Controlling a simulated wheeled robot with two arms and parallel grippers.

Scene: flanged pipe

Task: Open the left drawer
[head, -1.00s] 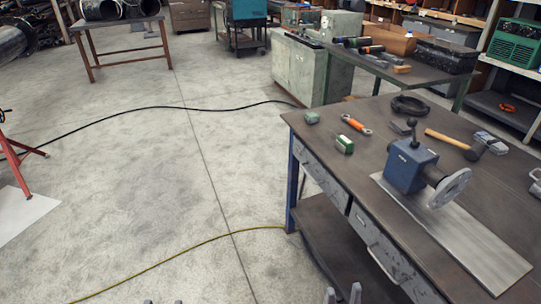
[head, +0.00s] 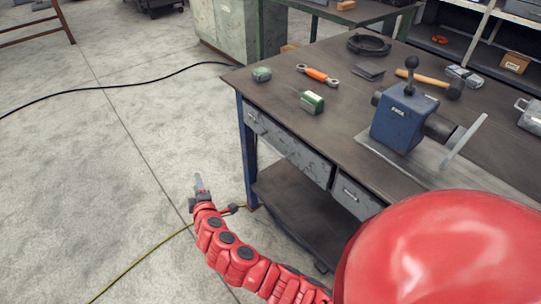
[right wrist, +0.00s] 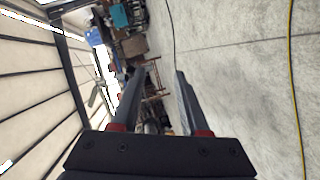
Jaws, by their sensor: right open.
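The left drawer (head: 290,146) is the long grey front under the workbench top, at the bench's near left corner. It looks shut, flush with the bench, with a small handle (head: 252,116) near its left end. My right gripper (head: 199,185) is in front of and below this drawer, apart from it, over the floor to the left of the bench. In the right wrist view its two fingers (right wrist: 156,88) stand apart with nothing between them; the drawer does not show there. My left gripper is not in view.
A second drawer (head: 356,196) with a handle sits to the right. The workbench top (head: 300,75) carries a blue vise (head: 403,117), a green box (head: 311,103), an orange tool (head: 318,75) and a hammer (head: 430,82). A lower shelf (head: 300,210) is underneath. The floor on the left is clear except for cables.

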